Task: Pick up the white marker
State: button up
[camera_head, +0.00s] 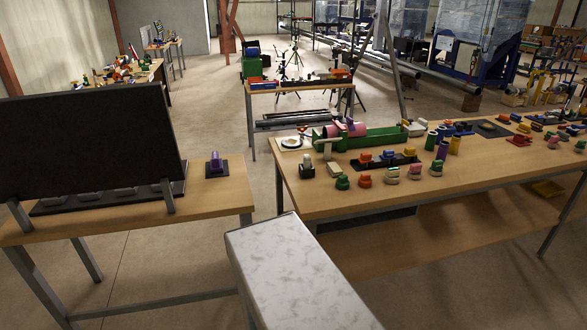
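I cannot pick out a white marker with certainty; the small pieces are too far away to tell apart. A long wooden table (340,205) on the right holds many small coloured parts. Near its left end are a small whitish piece (335,170) and a dark piece with a pale top (307,168). A green tray-like fixture (378,138) with a pink cylinder stands behind them. My gripper is not in view.
A second wooden table (225,195) on the left carries a large black panel (85,145) and a purple part (216,165) on a dark base. Bare floor (235,130) lies between the tables. A smaller table (300,88) stands farther back.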

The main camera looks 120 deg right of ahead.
aim_at(306, 159)
jog(key=z, duration=0.05)
jog(key=i, duration=0.5)
jog(key=u, duration=1.2)
jog(key=k, duration=0.1)
jog(key=z, duration=2.65)
jog(key=k, duration=0.15)
jog(key=z, duration=1.5)
